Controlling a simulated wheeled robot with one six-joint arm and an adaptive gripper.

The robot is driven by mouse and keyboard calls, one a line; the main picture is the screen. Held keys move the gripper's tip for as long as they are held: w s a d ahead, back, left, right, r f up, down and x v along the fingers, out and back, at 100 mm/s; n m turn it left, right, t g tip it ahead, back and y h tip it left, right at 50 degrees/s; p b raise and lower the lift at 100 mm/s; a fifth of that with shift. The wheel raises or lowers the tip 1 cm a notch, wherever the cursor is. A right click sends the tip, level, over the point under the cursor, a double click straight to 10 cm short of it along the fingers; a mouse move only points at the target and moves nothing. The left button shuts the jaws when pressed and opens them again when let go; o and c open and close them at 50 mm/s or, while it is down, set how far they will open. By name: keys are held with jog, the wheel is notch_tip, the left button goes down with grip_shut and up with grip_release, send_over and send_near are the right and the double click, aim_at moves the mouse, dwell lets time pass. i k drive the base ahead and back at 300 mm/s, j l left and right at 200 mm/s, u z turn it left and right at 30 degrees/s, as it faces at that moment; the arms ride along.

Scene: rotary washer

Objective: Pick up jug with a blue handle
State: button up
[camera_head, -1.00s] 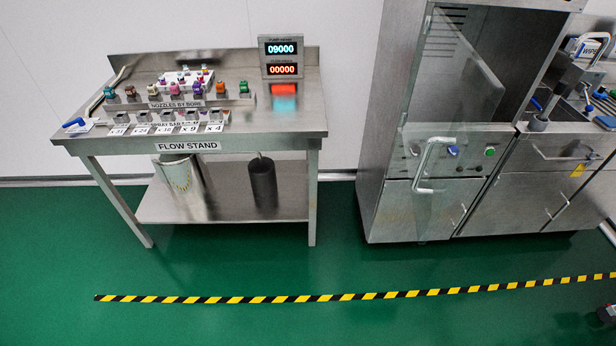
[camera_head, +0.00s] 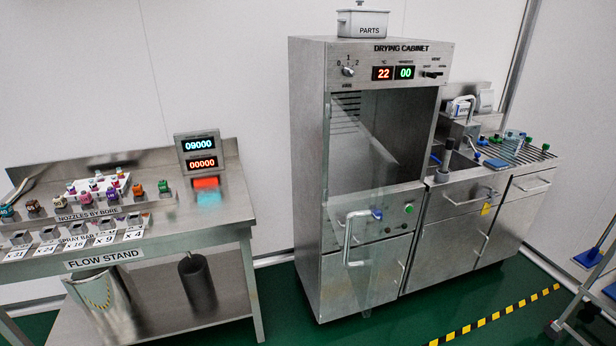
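I cannot make out a jug with a blue handle for certain. A small clear and bluish item (camera_head: 514,138) stands on the draining board at the right, too small to identify. A shiny metal vessel (camera_head: 98,300) stands on the lower shelf of the flow stand, and no blue handle shows on it. My gripper is not in view.
The flow stand (camera_head: 150,235) with coloured nozzles is at the left. The drying cabinet (camera_head: 308,180) has a glass door standing open. A sink counter (camera_head: 455,205) adjoins it. A trolley (camera_head: 580,310) is at the right edge. Striped tape (camera_head: 495,314) crosses the green floor.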

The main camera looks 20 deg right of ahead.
aim_at(513, 141)
jog(key=z, duration=1.45)
jog(key=i+l, duration=0.2)
jog(key=i, duration=0.25)
jog(key=i+l+u, duration=0.1)
jog(key=i, duration=0.4)
jog(key=i+l, duration=0.5)
jog(key=i, duration=0.3)
jog(key=i+l, duration=0.15)
jog(key=i, duration=0.3)
jog(key=i+l+u, duration=0.1)
jog(key=i, duration=0.35)
jog(key=i+l, duration=0.25)
jog(key=i, duration=0.2)
jog(key=i+j, duration=0.15)
jog(key=i+u, duration=0.05)
jog(key=i, duration=0.05)
